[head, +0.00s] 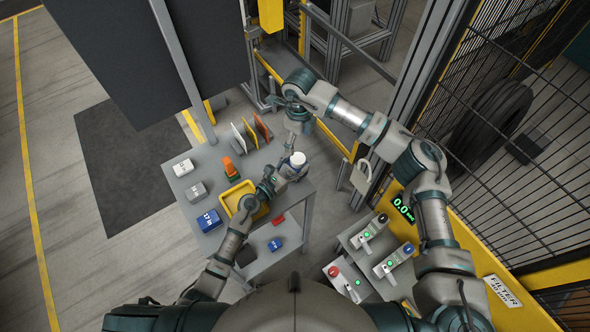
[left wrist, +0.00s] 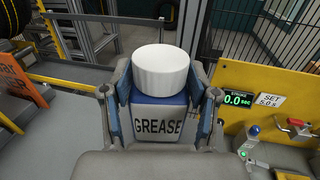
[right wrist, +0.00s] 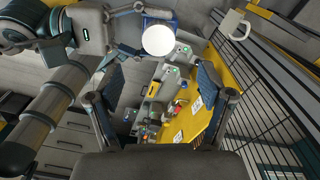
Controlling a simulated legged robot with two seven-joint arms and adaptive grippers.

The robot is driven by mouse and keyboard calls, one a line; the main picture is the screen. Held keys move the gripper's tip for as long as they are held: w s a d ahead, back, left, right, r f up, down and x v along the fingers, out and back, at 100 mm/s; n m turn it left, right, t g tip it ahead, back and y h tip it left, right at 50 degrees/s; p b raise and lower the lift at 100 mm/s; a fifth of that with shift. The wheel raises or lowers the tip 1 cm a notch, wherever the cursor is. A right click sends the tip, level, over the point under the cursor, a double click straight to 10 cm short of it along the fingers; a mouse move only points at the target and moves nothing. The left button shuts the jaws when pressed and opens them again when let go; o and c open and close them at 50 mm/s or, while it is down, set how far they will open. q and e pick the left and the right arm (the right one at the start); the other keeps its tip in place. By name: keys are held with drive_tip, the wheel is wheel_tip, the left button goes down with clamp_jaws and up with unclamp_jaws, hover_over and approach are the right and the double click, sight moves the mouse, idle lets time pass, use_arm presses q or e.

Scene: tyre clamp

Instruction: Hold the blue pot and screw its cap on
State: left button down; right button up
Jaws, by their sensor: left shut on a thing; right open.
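The blue pot (left wrist: 160,103), labelled GREASE, stands upright in my left gripper (left wrist: 162,92), whose fingers are shut on its two sides. A white cap (left wrist: 160,70) sits on top of the pot; I cannot tell whether it is screwed tight. In the head view the cap (head: 298,159) shows above the right edge of the table. My right gripper (head: 297,122) is above and beyond it, apart from it. In the right wrist view the cap (right wrist: 158,40) lies beyond the open, empty fingers of my right gripper (right wrist: 160,78).
The grey table (head: 262,268) holds a yellow tray (head: 232,193), blue boxes (head: 208,220), pale boxes and an orange item (head: 230,167). A grey padlock-shaped part (head: 361,176) and a yellow panel are to the right. Small switch stands (head: 370,228) are at lower right, before a mesh fence.

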wheel_tip(320, 180, up, 2)
drive_tip(key=shift+r, duration=0.1)
use_arm(q)
drive_tip(key=shift+c, duration=1.1)
unclamp_jaws()
drive_tip(key=v, duration=1.2)
